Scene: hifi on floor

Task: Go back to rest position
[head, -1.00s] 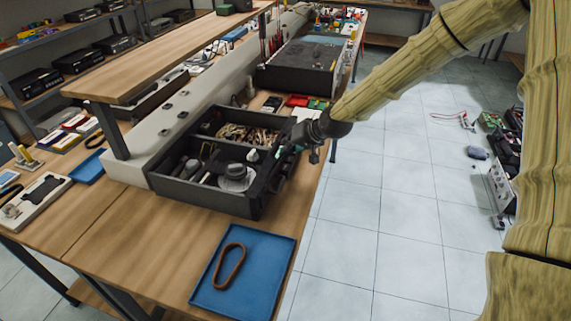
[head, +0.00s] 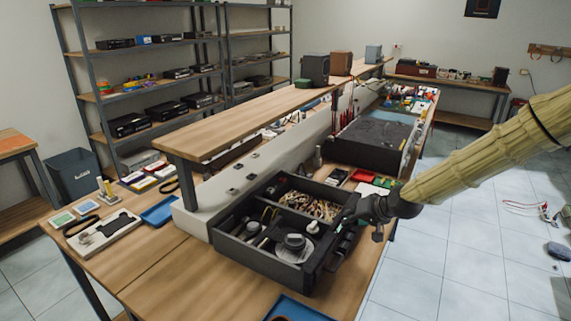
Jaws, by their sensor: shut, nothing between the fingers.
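My arm comes in from the right, and my gripper (head: 341,236) hangs at the right side of a dark divided box on the workbench. The gripper is shut with nothing in it. Its fingers look dark against the dark box wall, so I cannot tell whether they touch it.
The dark divided box (head: 228,245) holds cables, a round grey piece and small parts. A blue tray (head: 290,309) is cut off at the bottom edge. A large dark case (head: 372,140) stands farther back. A raised wooden shelf (head: 260,110) runs along the bench. Tiled floor (head: 440,245) lies open at right.

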